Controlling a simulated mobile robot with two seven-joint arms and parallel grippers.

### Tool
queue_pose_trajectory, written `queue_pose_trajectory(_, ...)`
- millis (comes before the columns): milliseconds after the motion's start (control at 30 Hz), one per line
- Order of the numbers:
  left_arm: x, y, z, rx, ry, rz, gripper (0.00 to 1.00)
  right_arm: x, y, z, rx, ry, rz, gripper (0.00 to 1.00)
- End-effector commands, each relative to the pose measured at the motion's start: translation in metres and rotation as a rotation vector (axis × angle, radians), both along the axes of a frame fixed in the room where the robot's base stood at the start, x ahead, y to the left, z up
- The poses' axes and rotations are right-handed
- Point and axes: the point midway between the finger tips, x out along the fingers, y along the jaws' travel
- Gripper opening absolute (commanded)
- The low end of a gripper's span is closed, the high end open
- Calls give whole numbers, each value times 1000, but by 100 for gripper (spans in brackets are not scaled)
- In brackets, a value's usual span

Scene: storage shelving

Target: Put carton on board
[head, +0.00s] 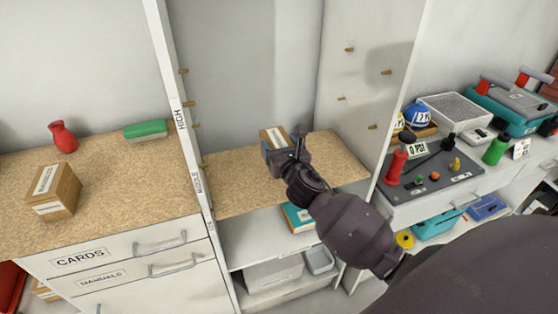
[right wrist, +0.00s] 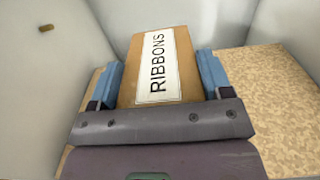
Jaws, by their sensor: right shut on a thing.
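A brown carton (head: 268,136) with a white label is at the back of the board in the head view. In the right wrist view the carton (right wrist: 150,60) has the label RIBBONS. My right gripper (head: 279,146) is shut on it, with one blue finger on each side. The speckled tan board (head: 235,195) spans the shelving bay under the gripper. The board (right wrist: 275,95) also shows to the right of the carton in the right wrist view. The carton's underside is hidden, so I cannot tell whether it touches the board. My left gripper is not in view.
White uprights (head: 182,130) bound the bay, with wooden pegs on the walls. The board's front left is clear. A cluttered bench stands right.

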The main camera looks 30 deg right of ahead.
Motion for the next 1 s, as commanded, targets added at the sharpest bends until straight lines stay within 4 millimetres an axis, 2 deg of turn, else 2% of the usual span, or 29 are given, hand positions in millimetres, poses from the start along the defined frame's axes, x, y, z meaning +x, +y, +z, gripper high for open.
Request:
queue_pose_trajectory(133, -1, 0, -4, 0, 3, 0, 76, 0, 0, -9, 0, 0, 0, 46)
queue_pose_trajectory(300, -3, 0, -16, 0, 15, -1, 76, 0, 0, -36, 3, 4, -1, 46)
queue_pose_trajectory(400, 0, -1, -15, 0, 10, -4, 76, 0, 0, -44, 1, 3, -1, 46)
queue_pose_trajectory(600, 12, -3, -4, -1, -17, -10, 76, 0, 0, -42, 0, -2, 0, 46)
queue_pose_trajectory(800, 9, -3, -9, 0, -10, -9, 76, 0, 0, -46, 0, 0, 1, 46)
queue_pose_trajectory(833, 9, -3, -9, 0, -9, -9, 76, 0, 0, -46, 0, 0, 1, 74)
queue_pose_trajectory(1000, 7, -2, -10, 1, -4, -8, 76, 0, 0, -45, 0, -1, 1, 98)
